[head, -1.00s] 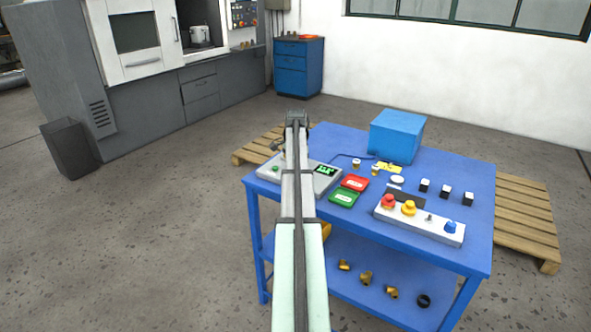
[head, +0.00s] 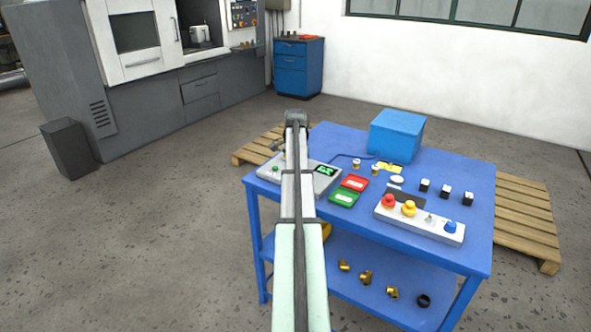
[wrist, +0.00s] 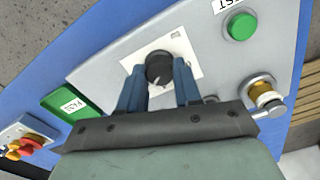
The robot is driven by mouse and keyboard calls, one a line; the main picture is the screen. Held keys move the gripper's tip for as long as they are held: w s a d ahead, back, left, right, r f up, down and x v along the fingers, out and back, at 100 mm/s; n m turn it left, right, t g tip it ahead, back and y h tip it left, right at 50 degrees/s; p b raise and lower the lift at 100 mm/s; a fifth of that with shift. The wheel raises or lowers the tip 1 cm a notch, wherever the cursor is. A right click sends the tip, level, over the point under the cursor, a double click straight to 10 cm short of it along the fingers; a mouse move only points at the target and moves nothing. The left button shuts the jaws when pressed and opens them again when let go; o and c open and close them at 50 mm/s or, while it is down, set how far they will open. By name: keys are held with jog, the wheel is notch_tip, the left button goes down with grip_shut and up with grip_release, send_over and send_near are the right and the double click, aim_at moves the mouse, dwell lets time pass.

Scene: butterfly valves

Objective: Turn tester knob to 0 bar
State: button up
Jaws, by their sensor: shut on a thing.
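The tester (head: 322,190) is a light grey box at the left of the blue table. Its display (head: 327,170) shows green digits too small to read surely. In the wrist view the black knob (wrist: 159,67) with a pale pointer mark sits on a white dial plate on the tester's face (wrist: 110,62). The two blue fingers of my gripper (wrist: 160,74) are on either side of the knob, shut on it. The pointer mark is toward the gripper side. In the head view my arm hides the knob and the fingers.
A green button (wrist: 240,26) and a brass fitting (wrist: 262,92) are on the tester. The green PASS tray (head: 344,198) and red tray (head: 354,183) lie beside it. A control panel (head: 425,220), a blue box (head: 397,135) and black-and-white blocks stand farther right on the table.

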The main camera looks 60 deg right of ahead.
jog(key=n, duration=0.5)
jog(key=shift+n, duration=0.3)
jog(key=n, duration=1.2)
jog(key=shift+n, duration=0.3)
jog(key=n, duration=0.5)
jog(key=shift+n, duration=0.3)
jog(key=o, duration=1)
jog(key=shift+o, duration=0.2)
